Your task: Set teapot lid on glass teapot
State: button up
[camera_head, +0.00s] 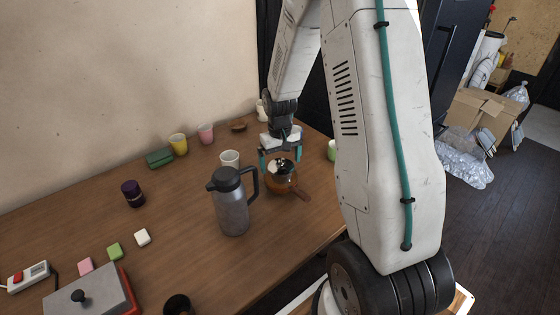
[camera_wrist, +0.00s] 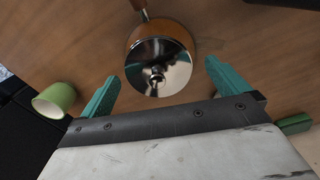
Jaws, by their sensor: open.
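The glass teapot (camera_head: 283,183) is amber, with a brown handle, and stands on the wooden table. In the wrist view, its amber body (camera_wrist: 167,29) shows behind the lid. The teapot lid (camera_wrist: 158,67) is a shiny silver disc with a small round knob. It appears to lie over the teapot's top, level and roughly centred; I cannot tell how closely it is seated. My gripper (camera_head: 281,160) points down just above the teapot. Its teal fingers (camera_wrist: 162,72) are open on either side of the lid, with visible gaps to it.
A grey jug (camera_head: 231,207) with a black lid stands close to the teapot's left. A white cup (camera_head: 230,158) is behind it. A green cup (camera_wrist: 55,100) stands near my gripper. Yellow (camera_head: 179,144) and pink (camera_head: 206,133) cups are by the wall. The table's right edge is near.

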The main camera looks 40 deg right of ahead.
aim_at(280, 162)
notch_tip(280, 162, up, 8)
jog(key=shift+f, duration=0.15)
jog(key=shift+a, duration=0.1)
dwell(0.5)
jog(key=s+a+r, duration=0.5)
jog(key=s+r, duration=0.1)
jog(key=s, duration=0.3)
jog(key=s+a+r+n+t, duration=0.1)
jog(key=s+a+r, duration=0.4)
jog(key=s, duration=0.4)
jog(key=s+a+r+n, duration=0.1)
jog(key=s+a+r, duration=0.5)
jog(key=s, duration=0.3)
jog(key=shift+a+r, duration=0.3)
jog(key=shift+a, duration=0.05)
